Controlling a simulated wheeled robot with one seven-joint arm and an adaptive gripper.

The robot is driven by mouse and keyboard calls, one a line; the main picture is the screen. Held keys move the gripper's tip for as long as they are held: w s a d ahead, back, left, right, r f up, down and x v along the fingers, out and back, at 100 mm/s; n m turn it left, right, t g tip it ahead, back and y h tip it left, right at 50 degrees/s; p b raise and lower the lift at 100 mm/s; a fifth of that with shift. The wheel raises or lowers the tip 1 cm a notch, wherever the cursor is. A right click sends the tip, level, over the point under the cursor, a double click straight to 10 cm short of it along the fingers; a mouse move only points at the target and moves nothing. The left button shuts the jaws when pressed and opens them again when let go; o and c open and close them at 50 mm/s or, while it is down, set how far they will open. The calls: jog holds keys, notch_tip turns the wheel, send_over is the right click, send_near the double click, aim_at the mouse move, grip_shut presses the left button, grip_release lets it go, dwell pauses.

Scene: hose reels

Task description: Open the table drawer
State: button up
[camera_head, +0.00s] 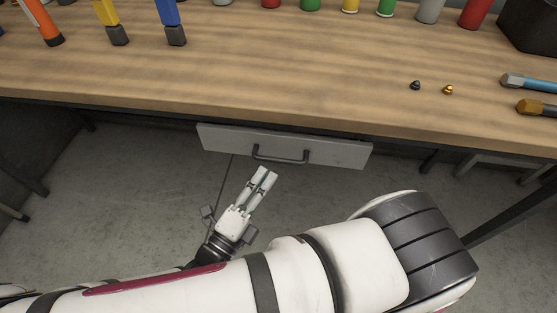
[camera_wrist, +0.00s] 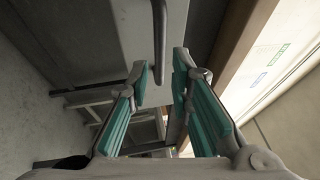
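The table drawer (camera_head: 345,152) has a pale grey front and hangs under the front edge of the wooden table. It looks shut, with no interior showing. Its dark bar handle (camera_head: 280,158) runs across the lower middle of the front. In the wrist view the drawer front (camera_wrist: 135,25) is at top and the handle (camera_wrist: 160,40) stands upright in the picture. My gripper (camera_head: 264,171) is just below and in front of the handle. In the wrist view its teal-padded fingers (camera_wrist: 160,76) are apart, with the handle seen between their tips. I cannot tell whether they touch it.
The wooden table (camera_head: 270,70) spans the view above the drawer. A dark tool (camera_head: 537,107), a blue tool (camera_head: 535,83), two small nozzles (camera_head: 416,85) (camera_head: 448,90) and several coloured items lie or stand on it. Dark table legs flank the drawer; the floor below it is mostly clear.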

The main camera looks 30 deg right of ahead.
aim_at(279, 159)
jog(key=x, duration=0.6)
jog(key=shift+w+d+b, duration=0.1)
jog(key=shift+d+b, duration=0.15)
jog(key=shift+b, duration=0.05)
grip_shut()
